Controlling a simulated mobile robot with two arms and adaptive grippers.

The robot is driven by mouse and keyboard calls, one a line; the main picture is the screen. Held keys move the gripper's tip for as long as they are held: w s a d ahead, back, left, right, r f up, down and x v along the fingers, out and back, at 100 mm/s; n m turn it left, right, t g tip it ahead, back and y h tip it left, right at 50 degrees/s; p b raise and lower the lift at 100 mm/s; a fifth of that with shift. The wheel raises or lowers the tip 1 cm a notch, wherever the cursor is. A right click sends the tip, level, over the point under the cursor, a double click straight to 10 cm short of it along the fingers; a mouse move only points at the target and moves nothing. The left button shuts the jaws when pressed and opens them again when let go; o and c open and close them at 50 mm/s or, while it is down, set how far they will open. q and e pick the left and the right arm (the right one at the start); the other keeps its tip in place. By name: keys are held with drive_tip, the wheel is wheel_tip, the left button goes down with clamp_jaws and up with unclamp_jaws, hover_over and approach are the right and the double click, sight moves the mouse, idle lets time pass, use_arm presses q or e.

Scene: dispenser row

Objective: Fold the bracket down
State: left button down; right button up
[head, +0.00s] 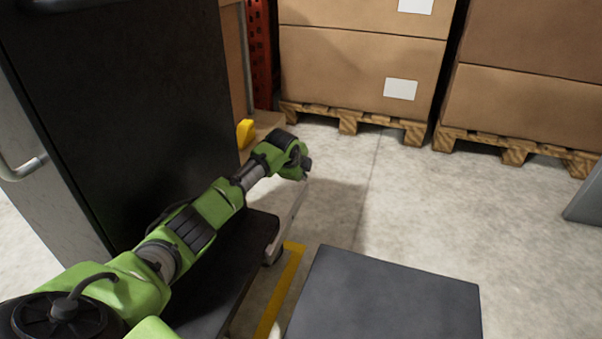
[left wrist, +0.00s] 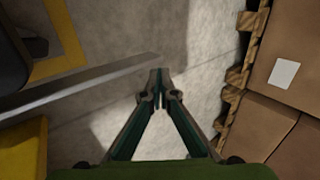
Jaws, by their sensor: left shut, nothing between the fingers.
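A long, thin, pale grey metal bar (head: 291,218), which looks like the bracket, sticks out low beside the dark flat platform (head: 245,262) in the head view. In the left wrist view the bar (left wrist: 80,88) runs from the left edge to a free end just beyond my fingertips. My left gripper (head: 304,168) is above the bar's far end in the head view. Its fingers are shut and empty in the left wrist view (left wrist: 159,80), close to the bar's end; I cannot tell whether they touch it. My right gripper is not in view.
A tall black panel (head: 110,110) stands on the left. Stacked cartons (head: 360,70) on wooden pallets (head: 348,121) stand at the back. A yellow object (head: 245,133) lies beyond my left arm. Concrete floor between the arm and the pallets is clear.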

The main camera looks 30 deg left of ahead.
use_arm(q)
drive_tip(key=shift+v, duration=1.05)
drive_tip(key=shift+w+r, duration=0.1)
drive_tip(key=shift+w, duration=0.05)
